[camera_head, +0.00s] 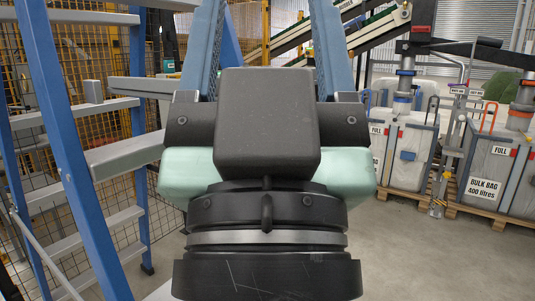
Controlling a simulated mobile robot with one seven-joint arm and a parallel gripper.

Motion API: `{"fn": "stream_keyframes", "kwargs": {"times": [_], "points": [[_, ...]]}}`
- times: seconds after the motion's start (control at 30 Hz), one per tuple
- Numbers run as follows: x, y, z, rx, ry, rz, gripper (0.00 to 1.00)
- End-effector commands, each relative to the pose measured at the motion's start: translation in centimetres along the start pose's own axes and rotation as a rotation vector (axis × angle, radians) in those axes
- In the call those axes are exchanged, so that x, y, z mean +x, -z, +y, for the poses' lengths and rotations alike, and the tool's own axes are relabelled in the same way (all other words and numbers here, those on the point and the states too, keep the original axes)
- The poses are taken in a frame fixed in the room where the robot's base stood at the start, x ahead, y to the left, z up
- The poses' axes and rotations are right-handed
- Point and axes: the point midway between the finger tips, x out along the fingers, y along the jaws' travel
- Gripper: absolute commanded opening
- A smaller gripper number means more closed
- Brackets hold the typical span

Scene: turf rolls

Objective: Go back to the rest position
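My gripper (266,20) is in the middle of the head view, seen from behind its dark wrist. Two blue fingers with a mesh-like inner texture reach up from it, wide apart, and their tips are cut off by the top edge. Background shows between them and I see nothing held there, though the dark block hides the lower part of the gap. A pale green body sits behind the wrist on both sides. No turf roll shows in this view.
A blue step ladder (55,130) with grey treads stands close on the left, before wire-mesh fencing (85,50). A conveyor (380,22) slopes at the back. White bulk containers (403,158) stand on wooden pallets (485,215) at right. The grey floor (430,260) at front right is clear.

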Motion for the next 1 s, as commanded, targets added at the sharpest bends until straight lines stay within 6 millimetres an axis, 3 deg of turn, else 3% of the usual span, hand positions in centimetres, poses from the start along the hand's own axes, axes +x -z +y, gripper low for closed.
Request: {"fn": "stream_keyframes", "kwargs": {"times": [0.03, 0.6, 0.8, 1.0], "points": [[2.4, 2.3, 0.0, 0.0, 0.0, 0.0, 0.68], [14.8, 14.0, 0.0, 0.001, 0.001, 0.0, 0.68], [17.2, 16.2, 0.0, 0.001, 0.001, 0.0, 0.68], [17.5, 16.6, 0.0, 0.001, 0.001, 0.0, 0.68]]}}
